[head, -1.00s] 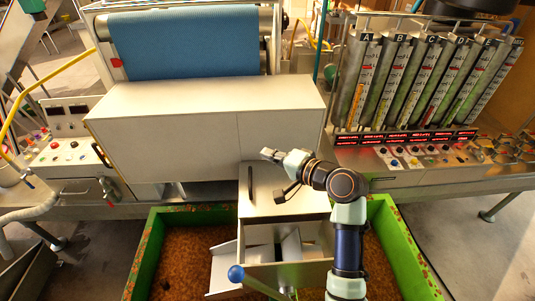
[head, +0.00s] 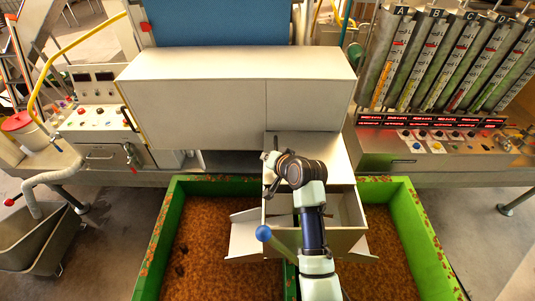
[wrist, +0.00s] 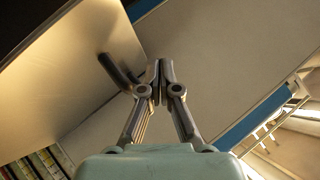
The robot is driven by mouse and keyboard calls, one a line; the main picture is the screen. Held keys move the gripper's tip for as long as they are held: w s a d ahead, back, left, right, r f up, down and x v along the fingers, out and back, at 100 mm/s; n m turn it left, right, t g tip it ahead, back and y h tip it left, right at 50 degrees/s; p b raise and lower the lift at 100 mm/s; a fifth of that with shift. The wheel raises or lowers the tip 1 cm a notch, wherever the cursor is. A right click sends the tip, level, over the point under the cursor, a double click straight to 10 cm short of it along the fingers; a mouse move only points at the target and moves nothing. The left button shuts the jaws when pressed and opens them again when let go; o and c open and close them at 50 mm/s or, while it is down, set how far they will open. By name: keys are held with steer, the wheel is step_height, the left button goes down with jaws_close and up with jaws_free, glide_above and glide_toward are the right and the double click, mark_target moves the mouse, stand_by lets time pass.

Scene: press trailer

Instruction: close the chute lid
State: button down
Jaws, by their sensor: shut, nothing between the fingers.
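The chute (head: 350,238) is a pale metal box below the press cabinet, and its open top faces up. Its lid (head: 335,150) is a pale flat panel that stands raised at the back of the opening. My gripper (head: 267,158) is shut and empty, near the lid's left side. In the wrist view the shut fingertips (wrist: 161,66) are just right of a dark bar handle (wrist: 118,72) on a pale panel that looks like the lid (wrist: 90,45). I cannot tell whether they touch it. In the head view my wrist hides the handle.
A white press cabinet (head: 200,105) overhangs the chute from behind. Green-walled bins (head: 160,235) of brown pomace lie on both sides. A blue-knobbed lever (head: 263,233) sticks out at the chute's front left. Labelled tubes (head: 420,60) stand at the right.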

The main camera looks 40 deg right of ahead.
stand_by(0.5)
steer(key=s+a+r+p, duration=0.1)
steer(key=s+a+r, duration=0.1)
steer(key=r, duration=0.3)
steer(key=s+a+r+p, duration=0.1)
steer(key=s+a+r, duration=0.1)
steer(key=r, duration=0.4)
steer(key=shift+s+a+p, duration=0.3)
steer(key=shift+s+p, duration=0.05)
steer(key=shift+s, duration=0.35)
steer(key=s+a+r+n+p, duration=0.1)
steer(key=s+a+n, duration=0.2)
steer(key=a, duration=0.6)
steer(key=s+a+r+n+t+y, duration=0.1)
steer(key=s+a+n, duration=0.3)
steer(key=a, duration=0.6)
steer(key=s+a+r+n+t+p, duration=0.1)
steer(key=s+a+n, duration=0.3)
steer(key=a, duration=0.5)
steer(key=shift+s+a+y+p, duration=0.3)
steer(key=shift+s+a, duration=0.05)
steer(key=shift+s, duration=0.2)
